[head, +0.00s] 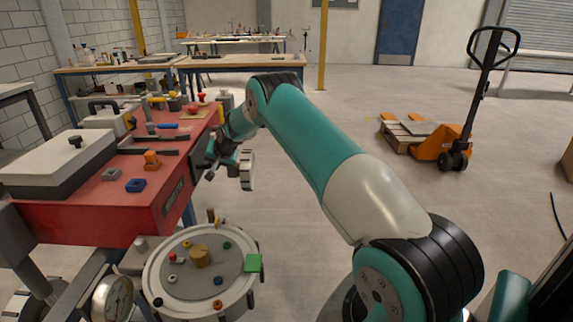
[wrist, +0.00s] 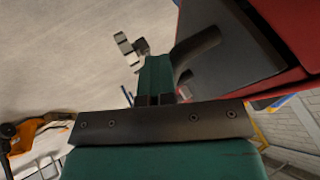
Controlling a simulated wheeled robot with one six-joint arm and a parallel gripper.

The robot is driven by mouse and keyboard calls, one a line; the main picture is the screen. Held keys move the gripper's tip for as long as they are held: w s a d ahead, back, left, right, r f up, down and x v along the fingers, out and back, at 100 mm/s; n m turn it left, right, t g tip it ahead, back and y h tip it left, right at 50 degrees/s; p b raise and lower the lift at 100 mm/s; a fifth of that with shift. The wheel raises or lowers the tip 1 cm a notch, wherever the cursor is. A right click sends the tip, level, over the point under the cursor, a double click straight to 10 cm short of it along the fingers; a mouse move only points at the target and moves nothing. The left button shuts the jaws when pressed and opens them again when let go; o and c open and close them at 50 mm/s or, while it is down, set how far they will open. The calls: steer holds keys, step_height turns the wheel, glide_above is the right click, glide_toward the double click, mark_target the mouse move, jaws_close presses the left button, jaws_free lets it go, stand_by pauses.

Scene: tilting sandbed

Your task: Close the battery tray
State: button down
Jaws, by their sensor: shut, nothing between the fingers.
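The battery tray (wrist: 240,62) shows in the wrist view as a dark grey panel with a curved black handle (wrist: 197,44), at the side of a red housing (wrist: 298,28). In the head view the tray (head: 200,157) is a dark shape at the right end of the red machine, partly hidden by my arm. It appears to stand out from the red face; how far, I cannot tell. My gripper (head: 218,160) is beside it, shut and empty. In the wrist view my gripper (wrist: 155,98) is left of the handle; contact is unclear.
The red machine top (head: 190,130) carries a grey-lidded box (head: 62,160), tools and small coloured parts. A round sandbed (head: 190,285) with coloured pieces stands in front. Workbenches (head: 240,61) stand behind. An orange pallet jack (head: 438,148) is at right. The floor between is clear.

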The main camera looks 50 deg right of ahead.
steer(key=shift+w+a+r, duration=0.2)
steer(key=s+d+r, duration=0.2)
steer(key=s+r, duration=0.5)
steer(key=s, duration=0.2)
steer(key=shift+s+d+r, duration=0.15)
steer(key=shift+s+d, duration=0.2)
steer(key=shift+d, duration=0.05)
